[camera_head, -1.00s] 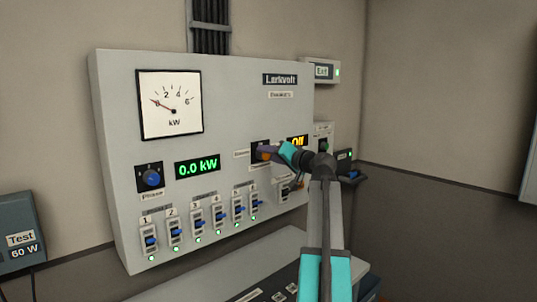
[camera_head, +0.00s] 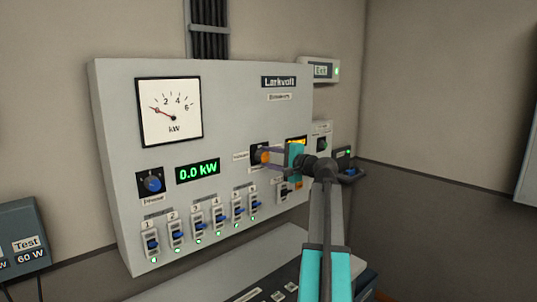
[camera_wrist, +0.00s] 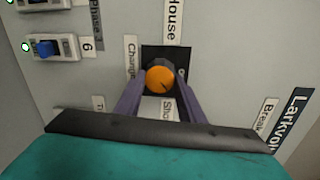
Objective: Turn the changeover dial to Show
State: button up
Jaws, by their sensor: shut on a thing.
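The changeover dial is an orange round knob on a black square plate, on the panel's right part in the head view (camera_head: 262,156) and at the centre of the wrist view (camera_wrist: 160,77). A small dark mark shows at the knob's lower right in the wrist view. A "House" label (camera_wrist: 174,20) stands above the plate, and a partly hidden label starting "Sho" (camera_wrist: 168,110) lies below it. My gripper (camera_wrist: 160,82) has its two purple fingers on either side of the knob, shut on it; it also shows in the head view (camera_head: 267,157).
A desk (camera_head: 225,262) stands below.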

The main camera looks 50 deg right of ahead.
jog(key=shift+m+p, duration=0.4)
jog(key=shift+m, duration=0.4)
jog(key=o, duration=1)
jog(key=shift+o, duration=0.2)
jog(key=shift+s+f, duration=0.1)
jog(key=s+b, duration=0.3)
jog(key=s, duration=1)
jog(key=shift+s+a+r, duration=0.2)
jog(key=shift+s+r, duration=0.05)
jog(key=shift+r, duration=0.2)
